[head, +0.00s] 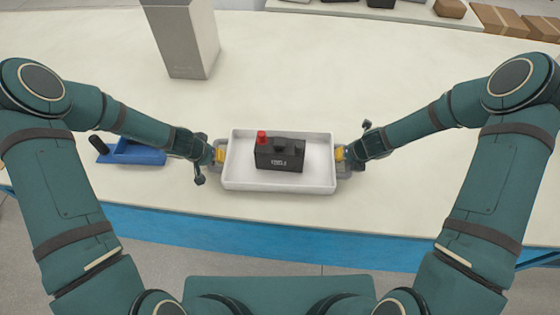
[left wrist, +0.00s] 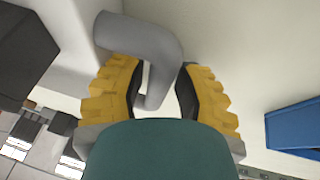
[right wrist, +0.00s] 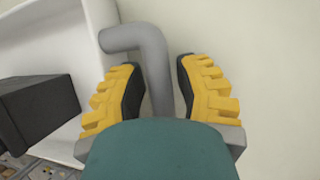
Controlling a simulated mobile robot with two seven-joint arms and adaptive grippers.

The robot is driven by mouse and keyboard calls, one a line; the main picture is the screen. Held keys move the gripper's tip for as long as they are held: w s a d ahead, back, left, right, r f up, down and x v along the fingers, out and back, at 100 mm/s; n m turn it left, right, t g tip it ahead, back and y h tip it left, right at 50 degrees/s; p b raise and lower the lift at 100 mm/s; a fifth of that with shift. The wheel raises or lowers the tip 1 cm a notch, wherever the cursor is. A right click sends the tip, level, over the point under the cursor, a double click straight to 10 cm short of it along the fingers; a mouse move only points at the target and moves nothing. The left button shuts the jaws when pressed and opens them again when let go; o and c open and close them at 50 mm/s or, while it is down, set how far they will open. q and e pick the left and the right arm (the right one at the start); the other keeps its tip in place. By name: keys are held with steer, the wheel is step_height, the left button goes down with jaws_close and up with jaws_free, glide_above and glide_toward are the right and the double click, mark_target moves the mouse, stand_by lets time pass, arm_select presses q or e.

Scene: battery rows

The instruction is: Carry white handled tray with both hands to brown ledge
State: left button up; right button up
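The white handled tray (head: 235,180) rests on the cream table near its front edge. A black battery (head: 280,155) with a red cap stands in it. My left gripper (head: 220,155) is at the tray's left handle, and my right gripper (head: 341,154) is at the right handle. In the left wrist view the grey handle (left wrist: 158,50) lies between my open fingers, with a gap beside it. In the right wrist view the grey handle (right wrist: 150,50) also stands between parted fingers, with narrow gaps. I cannot make out a brown ledge for certain.
A blue object with a black knob (head: 135,152) lies left of the tray, near my left forearm. A tall grey block (head: 185,45) stands behind to the left. Brown boxes (head: 500,20) sit at the far right. The table behind the tray is clear.

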arm_select(q)
steer(key=shift+c, duration=0.4)
arm_select(e)
steer(key=shift+c, duration=0.4)
arm_select(q)
jaws_close()
arm_select(e)
jaws_close()
arm_select(q)
steer(key=shift+r, duration=0.25)
arm_select(e)
steer(key=shift+r, duration=0.3)
